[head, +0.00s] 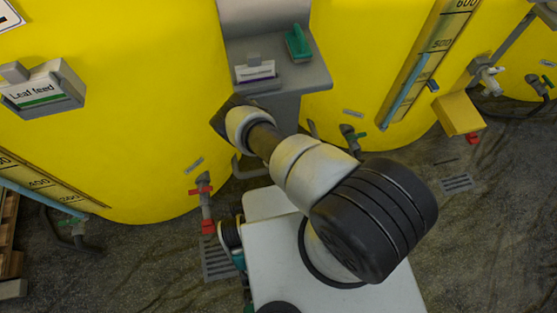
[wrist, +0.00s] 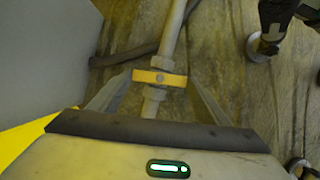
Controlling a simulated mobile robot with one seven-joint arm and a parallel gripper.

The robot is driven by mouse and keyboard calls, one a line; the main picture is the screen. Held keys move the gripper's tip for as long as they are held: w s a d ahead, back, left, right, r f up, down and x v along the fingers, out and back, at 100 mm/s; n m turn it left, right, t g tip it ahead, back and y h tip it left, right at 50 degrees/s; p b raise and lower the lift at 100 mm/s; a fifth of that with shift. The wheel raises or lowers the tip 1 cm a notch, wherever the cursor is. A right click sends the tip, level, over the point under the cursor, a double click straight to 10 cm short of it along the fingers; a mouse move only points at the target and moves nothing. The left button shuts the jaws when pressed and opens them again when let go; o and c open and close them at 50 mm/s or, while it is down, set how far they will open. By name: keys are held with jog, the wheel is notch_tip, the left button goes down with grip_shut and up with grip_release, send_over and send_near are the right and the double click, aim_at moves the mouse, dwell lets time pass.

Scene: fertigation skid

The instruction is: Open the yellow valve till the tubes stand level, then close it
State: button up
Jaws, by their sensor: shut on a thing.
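The yellow valve handle (wrist: 147,76) sits on a grey pipe (wrist: 170,35) in the wrist view and lies crosswise to it. My gripper (wrist: 160,84) has one finger at each end of the handle and is shut on it. In the head view my arm hides the valve and the fingers. The left sight tube (head: 45,196) shows blue beside its scale and runs out of the picture at the left edge. The right sight tube (head: 404,101) shows blue up to about the 500 mark. The left tube's top is out of view.
Large yellow tanks (head: 120,100) stand left and right. Red-handled (head: 201,190) and green-handled (head: 360,136) valves sit low by the tanks. Open floor lies at right.

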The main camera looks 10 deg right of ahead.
dwell(0.4)
jog(key=o, duration=1.1)
jog(key=shift+c, duration=0.2)
jog(key=shift+a+r, duration=0.15)
jog(key=shift+r, duration=0.2)
jog(key=s+a+r, duration=0.1)
jog(key=a+r, duration=0.1)
jog(key=a, duration=1)
jog(key=shift+s+a, duration=0.3)
jog(key=shift+a, duration=0.1)
